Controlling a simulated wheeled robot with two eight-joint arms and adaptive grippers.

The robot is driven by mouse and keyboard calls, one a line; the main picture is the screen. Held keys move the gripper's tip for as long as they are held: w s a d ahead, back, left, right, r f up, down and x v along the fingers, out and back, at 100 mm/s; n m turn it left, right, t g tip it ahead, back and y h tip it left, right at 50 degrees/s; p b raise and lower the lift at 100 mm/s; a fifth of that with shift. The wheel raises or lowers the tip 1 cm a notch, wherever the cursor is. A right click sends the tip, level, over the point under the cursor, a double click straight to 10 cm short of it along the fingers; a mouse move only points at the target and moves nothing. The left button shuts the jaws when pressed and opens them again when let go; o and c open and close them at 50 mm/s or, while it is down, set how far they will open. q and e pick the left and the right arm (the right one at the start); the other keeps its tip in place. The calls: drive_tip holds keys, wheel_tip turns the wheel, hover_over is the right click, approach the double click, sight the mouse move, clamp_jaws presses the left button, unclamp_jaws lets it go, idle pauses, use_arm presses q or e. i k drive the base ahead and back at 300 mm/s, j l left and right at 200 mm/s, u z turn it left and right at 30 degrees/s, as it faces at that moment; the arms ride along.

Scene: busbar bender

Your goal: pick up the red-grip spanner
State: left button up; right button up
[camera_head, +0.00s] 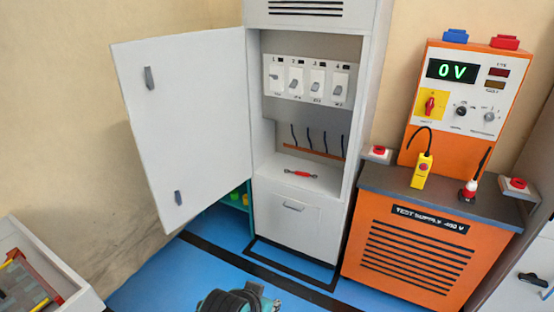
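The red-grip spanner (301,173) lies on the pale ledge inside the open grey cabinet (297,216), under a row of hanging dark wires. Its red middle shows clearly, and its small ends are hard to make out. Nothing is touching it from above. Neither my left nor my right gripper can be made out in the head view.
The cabinet door (182,120) stands open to the left. An orange test supply unit (412,252) stands to the right, with a yellow probe (422,171) on top. A grey-walled box (62,270) is at lower left. A black and teal object (238,300) is at the bottom edge.

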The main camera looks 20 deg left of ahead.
sight(306, 174)
drive_tip(key=i+j+u, duration=0.15)
drive_tip(key=i+j, duration=0.3)
drive_tip(key=i+j+u, duration=0.15)
drive_tip(key=i+j, duration=0.25)
drive_tip(key=i, duration=0.25)
drive_tip(key=i+j+z, duration=0.35)
drive_tip(key=i+j, duration=0.2)
drive_tip(key=j, duration=0.15)
drive_tip(key=i+j+z, duration=0.2)
drive_tip(key=j, duration=0.2)
